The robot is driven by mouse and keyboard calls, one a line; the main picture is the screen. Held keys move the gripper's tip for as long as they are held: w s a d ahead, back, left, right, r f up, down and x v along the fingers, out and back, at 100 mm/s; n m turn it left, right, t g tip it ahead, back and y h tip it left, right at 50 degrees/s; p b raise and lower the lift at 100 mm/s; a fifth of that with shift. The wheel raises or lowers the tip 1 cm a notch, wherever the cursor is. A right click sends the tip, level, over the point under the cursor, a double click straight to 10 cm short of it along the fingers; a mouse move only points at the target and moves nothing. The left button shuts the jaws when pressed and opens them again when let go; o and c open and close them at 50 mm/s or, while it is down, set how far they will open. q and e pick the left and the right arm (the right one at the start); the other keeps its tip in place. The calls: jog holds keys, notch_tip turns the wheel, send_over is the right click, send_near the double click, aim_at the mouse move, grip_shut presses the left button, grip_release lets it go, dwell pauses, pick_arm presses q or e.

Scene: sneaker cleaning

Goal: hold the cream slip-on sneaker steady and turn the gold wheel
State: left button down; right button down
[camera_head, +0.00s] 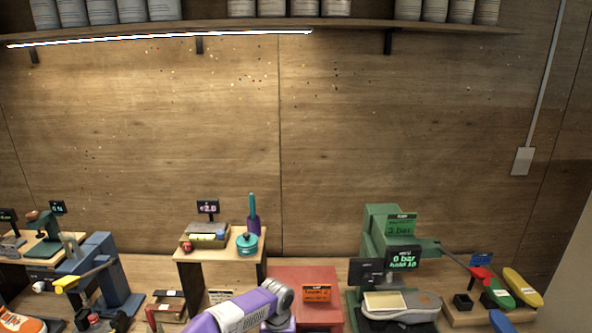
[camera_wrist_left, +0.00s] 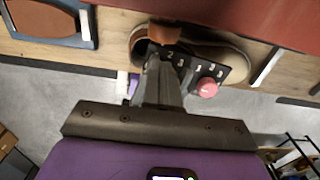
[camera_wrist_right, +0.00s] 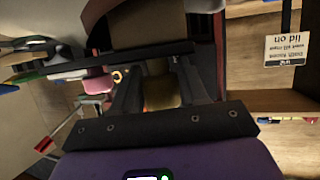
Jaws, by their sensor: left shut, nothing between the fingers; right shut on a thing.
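In the left wrist view a shoe with a pale interior and tan edge, seemingly the cream slip-on sneaker (camera_wrist_left: 222,57), lies partly behind a dark numbered plate. My left gripper (camera_wrist_left: 165,62) is shut and empty, with its fingertips in front of the shoe's opening end; I cannot tell whether they touch it. In the right wrist view my right gripper (camera_wrist_right: 160,75) is shut on a gold piece, seemingly the gold wheel (camera_wrist_right: 162,92), between its fingers. The head view shows a grey-looking shoe (camera_head: 420,303) in the green press (camera_head: 378,229), but neither gripper's fingertips.
A pink knob (camera_wrist_left: 207,87) sits beside the numbered plate. A dark bar (camera_wrist_right: 95,63) crosses close to my right fingers. A red box (camera_head: 300,275) stands left of the press, and a wooden stand (camera_head: 190,266) with a teal pot (camera_head: 247,244) is farther left.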

pick_arm(q)
jog(key=shift+s+d+f, duration=0.15)
jog(key=shift+s+f, duration=0.2)
jog(key=shift+f, duration=0.15)
jog(key=shift+d, duration=0.1)
